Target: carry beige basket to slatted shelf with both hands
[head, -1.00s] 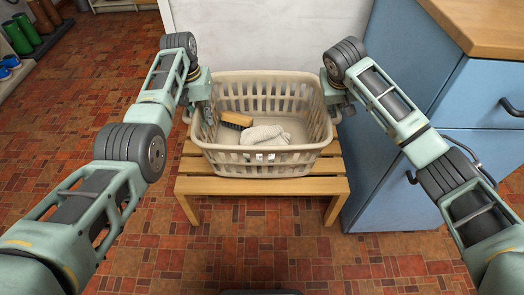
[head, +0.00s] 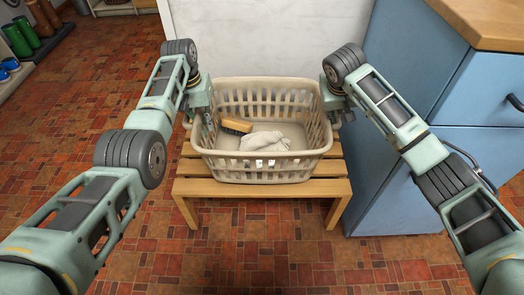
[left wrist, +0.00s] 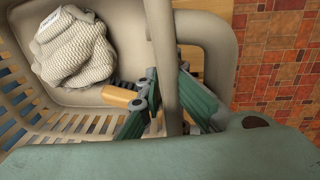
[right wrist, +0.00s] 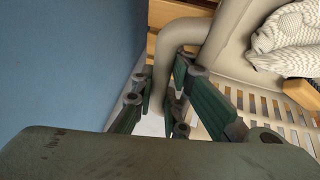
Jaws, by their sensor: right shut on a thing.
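The beige basket (head: 262,173) is at the slatted shelf (head: 262,188), a low wooden bench in the middle of the head view. It looks level. Whether its base touches the slats is hidden. A grey-white cloth (head: 264,141) and a brush with a wooden back (head: 237,125) lie inside. My left gripper (head: 205,112) is at the basket's left side, its fingers closed around the handle bar in the left wrist view (left wrist: 167,95). My right gripper (head: 335,112) is at the right side, shut on the right handle, as the right wrist view (right wrist: 165,95) shows.
A blue cabinet (head: 400,190) with a wooden top stands close on the right, beside my right arm. A white wall (head: 270,40) is behind the shelf. Boots (head: 30,38) stand at the far left. The tiled floor in front and to the left is clear.

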